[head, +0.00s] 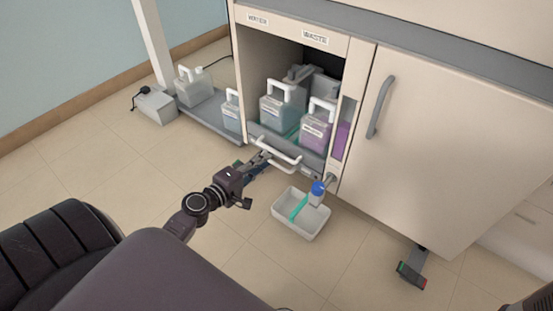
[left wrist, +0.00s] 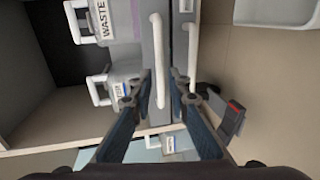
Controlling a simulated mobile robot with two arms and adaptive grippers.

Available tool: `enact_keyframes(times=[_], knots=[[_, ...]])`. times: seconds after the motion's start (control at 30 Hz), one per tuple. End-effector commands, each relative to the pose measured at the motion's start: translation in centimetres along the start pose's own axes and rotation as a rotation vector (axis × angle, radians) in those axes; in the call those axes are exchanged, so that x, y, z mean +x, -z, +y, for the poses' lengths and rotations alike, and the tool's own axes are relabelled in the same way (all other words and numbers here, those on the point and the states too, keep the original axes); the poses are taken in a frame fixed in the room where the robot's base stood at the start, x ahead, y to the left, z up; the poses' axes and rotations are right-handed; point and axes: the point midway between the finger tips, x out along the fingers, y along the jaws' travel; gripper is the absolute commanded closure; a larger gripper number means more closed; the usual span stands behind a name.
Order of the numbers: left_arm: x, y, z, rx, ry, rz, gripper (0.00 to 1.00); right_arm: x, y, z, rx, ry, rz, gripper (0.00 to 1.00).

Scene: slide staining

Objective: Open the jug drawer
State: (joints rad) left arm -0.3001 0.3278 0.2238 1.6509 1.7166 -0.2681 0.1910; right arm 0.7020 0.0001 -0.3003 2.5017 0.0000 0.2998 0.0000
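The jug drawer (head: 312,163) is a grey tray front low in the cabinet opening, under the WASTE label, with jugs behind it. A white bar handle (head: 279,151) runs across its front. My left gripper (head: 262,164) is at this handle, coming from the front left. In the left wrist view its fingers (left wrist: 163,80) are apart, with a white bar (left wrist: 157,60) lying between them; contact cannot be told. A second white bar (left wrist: 193,55) shows close by the right finger. The fingertips are partly hidden in the head view. My right gripper is not in view.
Grey jugs (head: 279,112) and a purple jug (head: 315,133) stand in the opening. A white tub (head: 300,222) with a blue-capped bottle (head: 317,193) is on the floor, close in front. A closed cabinet door (head: 430,150) is at right. More jugs (head: 190,90) stand at left.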

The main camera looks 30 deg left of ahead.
Motion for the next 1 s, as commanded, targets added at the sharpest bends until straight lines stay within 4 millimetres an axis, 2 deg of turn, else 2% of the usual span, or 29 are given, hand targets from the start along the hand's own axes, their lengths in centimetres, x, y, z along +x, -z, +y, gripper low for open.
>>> enact_keyframes(times=[0.3, 0.47, 0.6, 0.87, 1.0], knots=[[4.8, 0.0, 0.1, 0.004, -0.001, 0.0, 0.84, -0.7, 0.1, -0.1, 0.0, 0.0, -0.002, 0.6], [6.5, 0.0, 0.0, 0.003, 0.0, 0.001, 0.84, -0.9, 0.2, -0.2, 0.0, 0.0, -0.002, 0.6], [7.2, 0.0, 0.0, 0.003, 0.0, 0.0, 0.84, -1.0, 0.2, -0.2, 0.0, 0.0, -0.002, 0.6], [7.2, 0.0, 0.0, 0.003, 0.001, 0.001, 0.84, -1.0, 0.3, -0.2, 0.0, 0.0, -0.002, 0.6], [7.2, 0.0, 0.0, 0.003, 0.001, 0.001, 0.99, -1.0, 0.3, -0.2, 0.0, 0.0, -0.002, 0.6]])
